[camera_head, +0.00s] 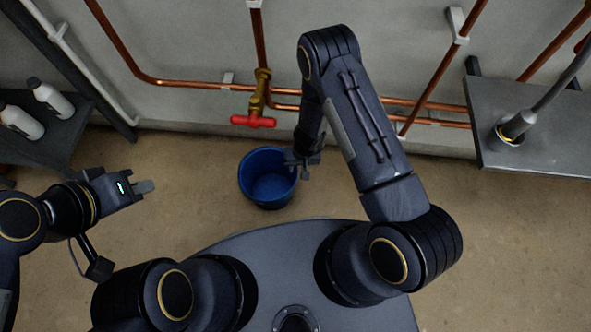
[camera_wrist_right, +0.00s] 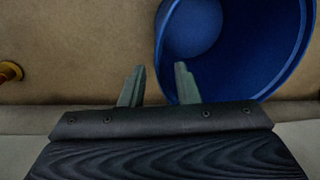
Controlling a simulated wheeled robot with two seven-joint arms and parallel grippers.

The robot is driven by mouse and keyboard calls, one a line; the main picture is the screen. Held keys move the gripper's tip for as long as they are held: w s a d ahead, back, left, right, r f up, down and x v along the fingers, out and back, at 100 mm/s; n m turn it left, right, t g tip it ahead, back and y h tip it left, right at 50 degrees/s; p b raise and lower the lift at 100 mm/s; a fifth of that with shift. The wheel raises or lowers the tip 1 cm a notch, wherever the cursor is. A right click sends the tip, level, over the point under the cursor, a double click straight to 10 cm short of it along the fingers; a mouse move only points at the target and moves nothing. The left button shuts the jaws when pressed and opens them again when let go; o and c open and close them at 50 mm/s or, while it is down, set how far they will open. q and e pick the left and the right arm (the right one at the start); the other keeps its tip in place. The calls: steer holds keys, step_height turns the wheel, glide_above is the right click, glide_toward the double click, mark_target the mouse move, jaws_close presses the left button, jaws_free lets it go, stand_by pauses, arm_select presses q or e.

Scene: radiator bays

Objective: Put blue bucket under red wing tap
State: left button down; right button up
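The blue bucket (camera_head: 264,182) stands upright on the floor, its open top facing up. The red wing tap (camera_head: 254,121) is on the copper pipe at the wall, above and slightly left of the bucket in the head view. My right gripper (camera_head: 301,162) is at the bucket's right rim. In the right wrist view its fingers (camera_wrist_right: 159,84) are apart. The rim of the bucket (camera_wrist_right: 235,50) shows between them, with one finger over the bucket and the other outside. My left gripper (camera_head: 145,187) is away to the left over the floor; its finger gap is unclear.
Copper pipes (camera_head: 180,83) run along the wall behind the bucket. A dark shelf with white bottles (camera_head: 52,98) stands at the left. A grey metal bench (camera_head: 545,128) with a lamp-like fitting stands at the right. Floor left of the bucket is clear.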

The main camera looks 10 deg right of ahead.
steer(key=d+r+t+y+p, duration=0.1)
steer(key=d+r+y, duration=0.1)
steer(key=r, duration=1.6)
steer(key=d+r+t+y, duration=0.1)
steer(key=r+t+y, duration=0.1)
steer(key=r, duration=1.5)
steer(key=s+d+r+t+h, duration=0.1)
steer(key=s+d+r, duration=0.2)
steer(key=s, duration=0.6)
steer(key=s+d+r+t, duration=0.1)
steer(key=s+d+r, duration=0.3)
steer(key=s+r, duration=0.4)
steer(key=shift+s+d+r+h, duration=0.15)
steer(key=shift+s+r+h, duration=0.2)
steer(key=shift+s, duration=0.5)
steer(key=shift+r, duration=0.1)
